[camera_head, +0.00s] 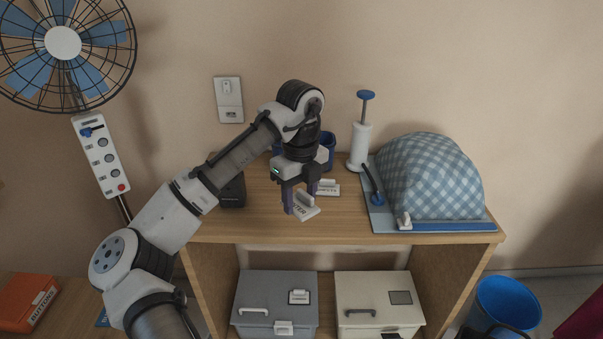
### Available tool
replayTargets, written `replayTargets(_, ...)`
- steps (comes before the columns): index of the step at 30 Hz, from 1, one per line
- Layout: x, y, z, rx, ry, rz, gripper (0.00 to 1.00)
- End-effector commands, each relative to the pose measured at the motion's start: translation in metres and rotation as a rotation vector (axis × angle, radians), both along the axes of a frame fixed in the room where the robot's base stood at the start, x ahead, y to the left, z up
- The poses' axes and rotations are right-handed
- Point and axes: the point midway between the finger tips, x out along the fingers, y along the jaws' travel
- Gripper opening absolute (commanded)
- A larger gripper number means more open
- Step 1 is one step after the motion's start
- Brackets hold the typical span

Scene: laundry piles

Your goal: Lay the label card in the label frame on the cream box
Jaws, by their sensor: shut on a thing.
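My gripper (300,200) points down above the front of the wooden top and is shut on a white label card (306,210) with dark letters, partly hidden by the fingers. The card looks tilted; I cannot tell whether it touches the wood.
Another white card (327,188) lies behind my gripper. A grey box (250,295) with a labelled frame stands left of the cream box. The top's edge (350,236) overhangs both. A checked blue cover (430,175) and white pump bottle (360,140) stand right.

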Motion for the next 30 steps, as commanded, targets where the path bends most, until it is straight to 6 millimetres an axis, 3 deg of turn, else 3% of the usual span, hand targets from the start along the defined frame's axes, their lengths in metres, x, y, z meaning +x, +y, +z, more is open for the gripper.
replayTargets(1,-0.004,0.000,-0.025,-0.005,0.008,0.092,0.25)
replayTargets(3,-0.007,0.000,-0.055,-0.006,0.008,0.247,0.25)
replayTargets(12,-0.026,-0.002,-0.184,-0.011,0.004,0.926,0.25)
replayTargets(30,-0.057,-0.014,-0.413,-0.023,0.011,2.165,0.25)
